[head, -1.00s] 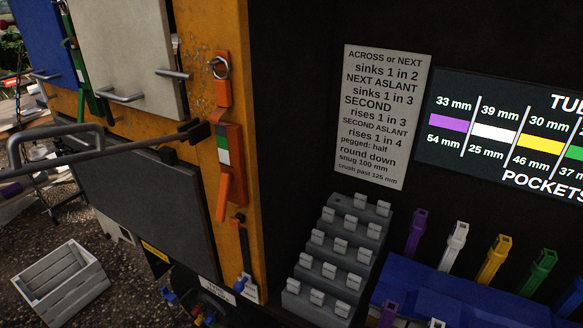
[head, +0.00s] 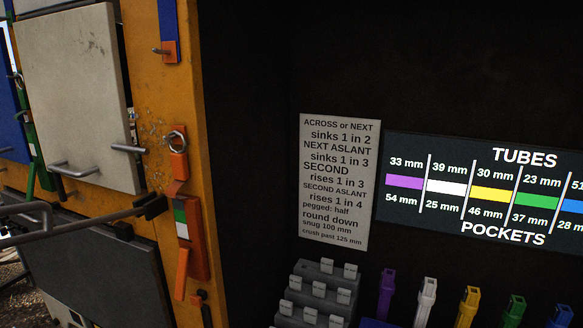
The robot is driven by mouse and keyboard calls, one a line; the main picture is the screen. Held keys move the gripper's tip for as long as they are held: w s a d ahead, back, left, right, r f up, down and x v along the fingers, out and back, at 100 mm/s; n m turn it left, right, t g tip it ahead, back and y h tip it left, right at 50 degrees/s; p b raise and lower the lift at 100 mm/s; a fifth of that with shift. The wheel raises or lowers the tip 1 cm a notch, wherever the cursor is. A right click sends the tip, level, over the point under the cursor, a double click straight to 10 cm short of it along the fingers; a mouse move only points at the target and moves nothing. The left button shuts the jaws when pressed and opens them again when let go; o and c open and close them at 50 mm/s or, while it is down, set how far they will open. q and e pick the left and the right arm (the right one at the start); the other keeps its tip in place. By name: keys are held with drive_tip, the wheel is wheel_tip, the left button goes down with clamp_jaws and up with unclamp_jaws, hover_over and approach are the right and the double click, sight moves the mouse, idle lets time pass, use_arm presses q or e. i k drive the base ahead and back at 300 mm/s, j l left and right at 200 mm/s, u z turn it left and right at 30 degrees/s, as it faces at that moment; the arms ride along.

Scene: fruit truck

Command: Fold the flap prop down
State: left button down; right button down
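Neither of my grippers shows in the head view. On the orange post at the left, a dark grey bar (head: 75,227) reaches from the left edge to a black block beside an orange bracket (head: 196,245). The bracket bears a green and white strip. An orange lever (head: 182,273) hangs down from it, slightly tilted. A metal ring (head: 176,139) sits on an orange tab above. A dark grey panel (head: 100,275) lies below the bar. I cannot tell for certain which part is the flap prop.
A pale door (head: 75,90) with metal handles is at the upper left. A dark recess is right of the post, with a text placard (head: 340,180) and a tube chart (head: 490,190). Below are a stepped grey rack (head: 318,295) and several coloured tubes (head: 428,300).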

sight(49, 231)
drive_tip(key=k+u, duration=0.1)
drive_tip(key=u, duration=1.15)
